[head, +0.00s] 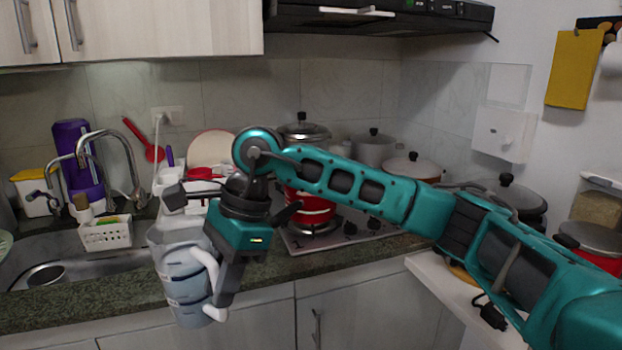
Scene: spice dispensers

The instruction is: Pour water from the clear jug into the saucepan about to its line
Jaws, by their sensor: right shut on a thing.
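The clear jug (177,268), bluish and translucent with dark marking lines and a white handle, hangs in front of the counter near the sink. My right gripper (222,292) is shut on the jug's handle, on its right side. The jug is nearly upright, with a slight tilt. I cannot clearly make out the water level inside. A red pot (312,208) stands on the hob, partly hidden behind my right arm; I cannot tell whether it is the saucepan, and no fill line shows. My left gripper is not in view.
The sink (125,262) with its tap (130,165) and a white basket (106,233) is at left. Several lidded pots stand at the back right, including a grey one (373,150). A range hood (380,18) hangs above. The counter's front edge is clear.

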